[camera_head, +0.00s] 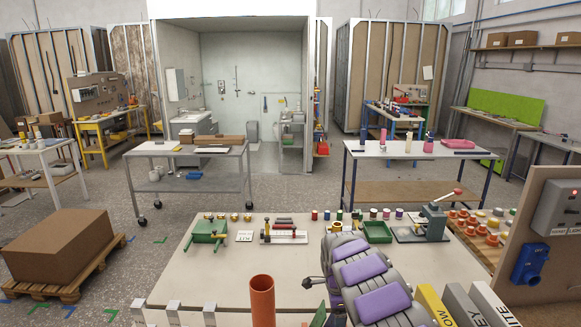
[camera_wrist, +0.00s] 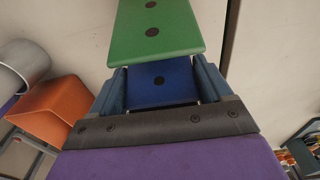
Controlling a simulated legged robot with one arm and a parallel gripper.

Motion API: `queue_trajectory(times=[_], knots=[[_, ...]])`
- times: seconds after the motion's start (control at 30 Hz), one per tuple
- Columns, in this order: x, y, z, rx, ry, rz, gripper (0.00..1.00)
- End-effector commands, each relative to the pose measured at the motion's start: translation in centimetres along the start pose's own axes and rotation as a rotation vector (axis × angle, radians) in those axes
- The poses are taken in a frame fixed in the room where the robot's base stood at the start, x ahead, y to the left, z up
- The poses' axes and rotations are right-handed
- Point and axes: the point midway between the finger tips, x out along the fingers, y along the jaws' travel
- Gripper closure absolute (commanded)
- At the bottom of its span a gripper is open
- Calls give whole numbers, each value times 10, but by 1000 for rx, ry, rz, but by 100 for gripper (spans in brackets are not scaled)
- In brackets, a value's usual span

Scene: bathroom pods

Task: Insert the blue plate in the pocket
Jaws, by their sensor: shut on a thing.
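I cannot tell whether the two plates touch. I cannot make out the pocket clearly in either view.
An orange tube (camera_head: 262,300) stands left of my arm; it also shows in the wrist view (camera_wrist: 48,108). The bench (camera_head: 215,275) holds a green vise (camera_head: 208,231), a press (camera_head: 433,222) and several small coloured pieces. Yellow, grey and white labelled bars are at lower right.

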Motion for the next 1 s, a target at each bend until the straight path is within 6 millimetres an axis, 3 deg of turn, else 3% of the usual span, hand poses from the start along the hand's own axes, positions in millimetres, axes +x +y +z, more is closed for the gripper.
queue_trajectory(times=[0.7,1.0], knots=[[-52,0,-4,-1,0,-4,63],[-57,0,-4,-1,0,-3,63]])
